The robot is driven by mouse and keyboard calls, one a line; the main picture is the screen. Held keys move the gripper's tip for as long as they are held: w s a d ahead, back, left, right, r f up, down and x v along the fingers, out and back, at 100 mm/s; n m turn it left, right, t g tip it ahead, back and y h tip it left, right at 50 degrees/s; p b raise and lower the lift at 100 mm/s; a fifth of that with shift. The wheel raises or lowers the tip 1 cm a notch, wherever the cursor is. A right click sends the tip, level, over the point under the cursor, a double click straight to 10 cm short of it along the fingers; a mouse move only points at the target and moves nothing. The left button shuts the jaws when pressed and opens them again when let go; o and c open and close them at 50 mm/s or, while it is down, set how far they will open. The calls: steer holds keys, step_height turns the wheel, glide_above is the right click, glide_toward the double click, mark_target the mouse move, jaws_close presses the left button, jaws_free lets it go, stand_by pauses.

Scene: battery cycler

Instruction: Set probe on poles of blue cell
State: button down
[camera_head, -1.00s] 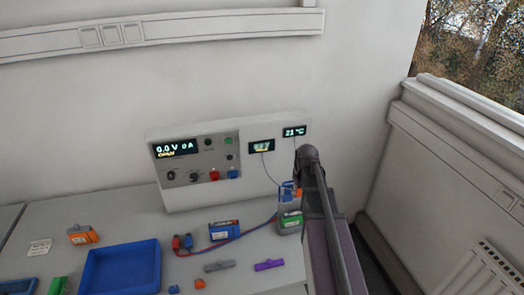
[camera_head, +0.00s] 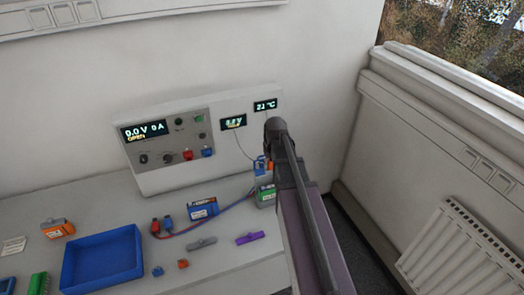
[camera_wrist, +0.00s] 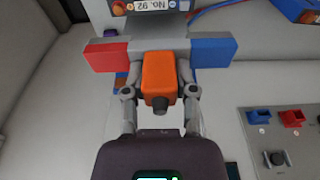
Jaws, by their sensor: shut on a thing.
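The probe, a grey bar with an orange grip (camera_wrist: 157,78), a red end (camera_wrist: 106,55) and a blue end (camera_wrist: 212,52), is in my gripper (camera_wrist: 159,98), which is shut on the orange grip. In the head view the probe (camera_head: 260,164) shows beside my arm, over a grey cell with a green label (camera_head: 266,192). Whether it touches that cell I cannot tell. The blue cell (camera_head: 203,209) stands on the table to its left; a blue case (camera_wrist: 298,8) at the top right of the wrist view looks like it. My arm hides most of my gripper in the head view.
The cycler panel (camera_head: 160,150) stands at the back, with a meter (camera_head: 233,123) and a temperature display (camera_head: 265,105). Red and blue leads run past the blue cell to clips (camera_head: 160,228). A blue tray (camera_head: 100,262), purple piece (camera_head: 250,238) and grey piece (camera_head: 202,244) lie in front.

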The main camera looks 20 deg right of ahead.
steer(key=w+a, duration=0.2)
steer(key=a, duration=2.6)
steer(key=shift+w+f+m+b, duration=0.2)
steer(key=shift+f+m+b, duration=0.1)
steer(key=shift+f+b, duration=0.1)
steer(key=shift+f, duration=0.2)
steer(key=shift+f+b, duration=2.6)
steer(key=shift+b, duration=0.2)
steer(key=shift+f+b, duration=0.7)
steer(key=shift+r, duration=0.1)
step_height(320, 180, up, 7)
steer(key=p, duration=0.7)
